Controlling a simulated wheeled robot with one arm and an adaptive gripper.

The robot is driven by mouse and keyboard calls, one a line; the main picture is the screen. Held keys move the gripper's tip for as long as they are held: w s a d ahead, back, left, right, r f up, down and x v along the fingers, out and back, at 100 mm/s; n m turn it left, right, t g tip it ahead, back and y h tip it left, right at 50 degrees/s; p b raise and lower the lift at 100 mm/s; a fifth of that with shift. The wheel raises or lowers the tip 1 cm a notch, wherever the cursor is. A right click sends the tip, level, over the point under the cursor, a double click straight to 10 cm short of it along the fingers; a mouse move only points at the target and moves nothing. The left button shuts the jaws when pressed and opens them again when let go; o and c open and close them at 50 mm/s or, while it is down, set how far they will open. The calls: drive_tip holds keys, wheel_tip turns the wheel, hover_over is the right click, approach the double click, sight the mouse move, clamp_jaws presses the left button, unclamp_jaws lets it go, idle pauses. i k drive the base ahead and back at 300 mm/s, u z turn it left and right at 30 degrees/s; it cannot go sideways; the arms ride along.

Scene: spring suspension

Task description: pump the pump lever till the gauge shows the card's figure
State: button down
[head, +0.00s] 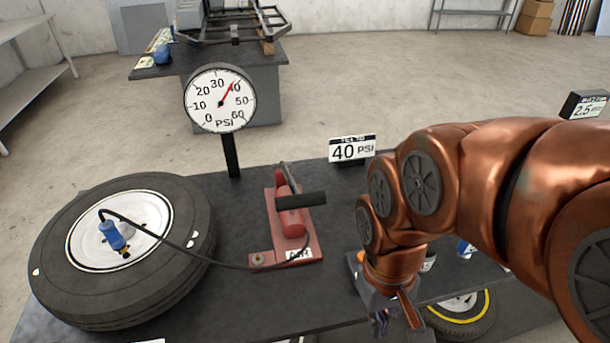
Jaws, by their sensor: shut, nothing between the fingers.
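The red pump (290,222) stands on the dark bench top, with an "AIR" label on its base. Its pump lever (301,200) has a black crossbar handle lying over the red cylinder. The round white gauge (220,98) stands on a black post behind; its red needle points at about the 40 mark, perhaps slightly short of it. The card (352,151) reads 40 PSI. My gripper (397,314) is low in the head view, right of the pump and apart from the lever. It is shut and empty, partly hidden by my arm.
A tyre (125,250) lies at the left, joined to the pump by a black hose with a blue fitting (112,234). A yellow-ringed wheel (465,308) is at the lower right. A 2.5 sign (585,104) stands far right.

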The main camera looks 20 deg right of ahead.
sight(299, 200)
drive_tip(key=k, duration=0.9)
drive_tip(key=u, duration=1.2)
drive_tip(key=i, duration=0.5)
drive_tip(key=z, duration=0.05)
